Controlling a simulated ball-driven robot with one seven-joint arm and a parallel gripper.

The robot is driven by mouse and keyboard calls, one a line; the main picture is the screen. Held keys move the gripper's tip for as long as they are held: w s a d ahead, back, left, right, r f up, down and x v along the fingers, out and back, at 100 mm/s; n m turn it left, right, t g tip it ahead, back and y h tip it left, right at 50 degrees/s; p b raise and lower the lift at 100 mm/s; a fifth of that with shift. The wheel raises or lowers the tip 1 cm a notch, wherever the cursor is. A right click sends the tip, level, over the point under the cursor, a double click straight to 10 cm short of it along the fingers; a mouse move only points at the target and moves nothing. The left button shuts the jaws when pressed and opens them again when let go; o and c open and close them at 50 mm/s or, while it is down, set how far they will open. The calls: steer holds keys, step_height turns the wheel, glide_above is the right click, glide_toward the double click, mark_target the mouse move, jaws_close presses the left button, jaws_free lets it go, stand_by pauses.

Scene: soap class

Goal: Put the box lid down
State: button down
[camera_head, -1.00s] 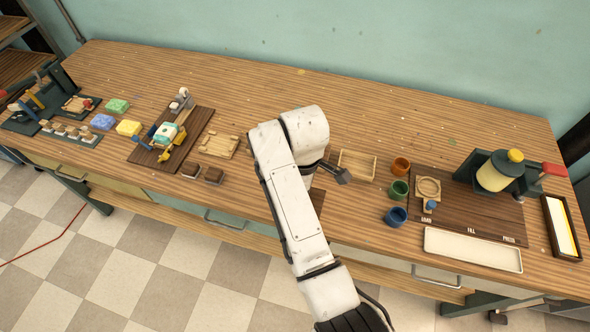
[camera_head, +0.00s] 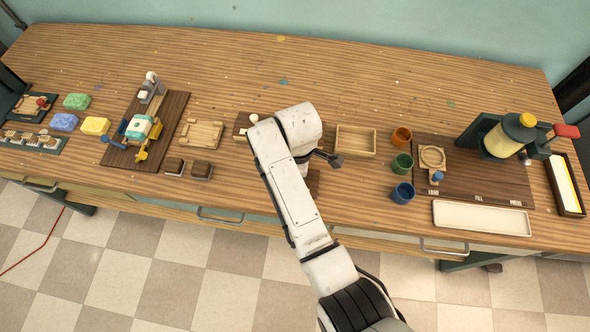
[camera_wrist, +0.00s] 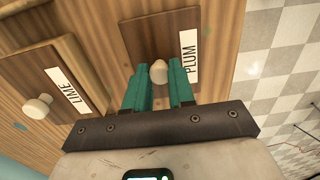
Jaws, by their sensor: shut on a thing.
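In the wrist view, a brown wooden lid (camera_wrist: 150,30) with a white PLUM label (camera_wrist: 189,50) has a pale round knob (camera_wrist: 158,72). My gripper (camera_wrist: 159,74) has its teal fingers shut on that knob, one on each side. I cannot tell whether this lid rests on something or is held just above it. A second lid, labelled LIME (camera_wrist: 60,85), lies to its left with its own pale knob (camera_wrist: 38,106). In the head view my arm hides the gripper and most of the plum lid; a dark brown edge (camera_head: 313,182) shows beside the arm.
The table's back (camera_head: 350,75) is clear.

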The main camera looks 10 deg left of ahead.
steer(key=shift+f, duration=0.15)
steer(key=c, duration=1)
jaws_free()
steer(key=shift+o, duration=0.2)
step_height(320, 180, up, 12)
steer(key=shift+r+p, duration=0.2)
steer(key=shift+p, duration=0.1)
